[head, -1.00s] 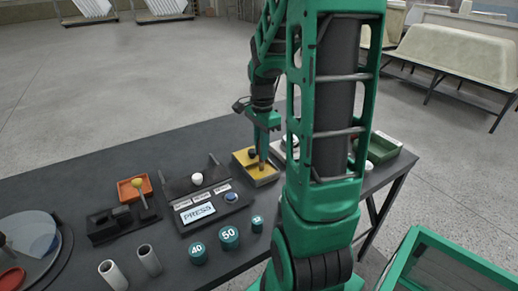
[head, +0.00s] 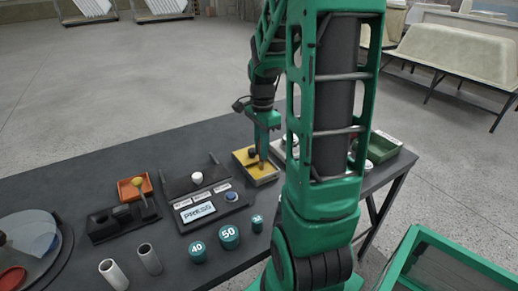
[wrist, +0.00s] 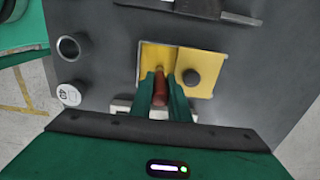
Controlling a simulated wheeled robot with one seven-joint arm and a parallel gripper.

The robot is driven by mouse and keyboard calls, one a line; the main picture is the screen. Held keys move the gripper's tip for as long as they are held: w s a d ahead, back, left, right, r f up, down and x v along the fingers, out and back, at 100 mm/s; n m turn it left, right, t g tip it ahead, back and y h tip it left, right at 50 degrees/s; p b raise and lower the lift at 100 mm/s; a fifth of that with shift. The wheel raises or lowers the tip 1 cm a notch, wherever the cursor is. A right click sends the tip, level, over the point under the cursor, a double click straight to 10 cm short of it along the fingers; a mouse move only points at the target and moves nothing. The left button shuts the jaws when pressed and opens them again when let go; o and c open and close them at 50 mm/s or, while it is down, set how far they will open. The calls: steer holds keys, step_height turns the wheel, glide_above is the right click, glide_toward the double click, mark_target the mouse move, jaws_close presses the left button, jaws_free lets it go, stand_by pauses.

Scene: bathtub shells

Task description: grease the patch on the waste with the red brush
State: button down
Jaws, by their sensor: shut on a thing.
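The red-brown brush (wrist: 160,85) stands in the left part of a yellow tray in the wrist view. My gripper (wrist: 163,92) is shut on its handle; the fingers hide part of it, and I cannot tell whether its tip touches the tray. In the head view my gripper (head: 265,143) points down over the yellow tray (head: 268,178), with the brush (head: 262,164) below it. I cannot single out the waste or a patch on it; my arm hides part of the table.
The press panel (head: 198,212), orange tray (head: 125,190), teal cylinders marked 40 (head: 197,253) and 50 (head: 228,237), and grey tubes (head: 149,259) stand left and nearer. A green bin (head: 384,149) is at right.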

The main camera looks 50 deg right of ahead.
steer(key=shift+r, duration=3.45)
steer(key=shift+s, duration=0.15)
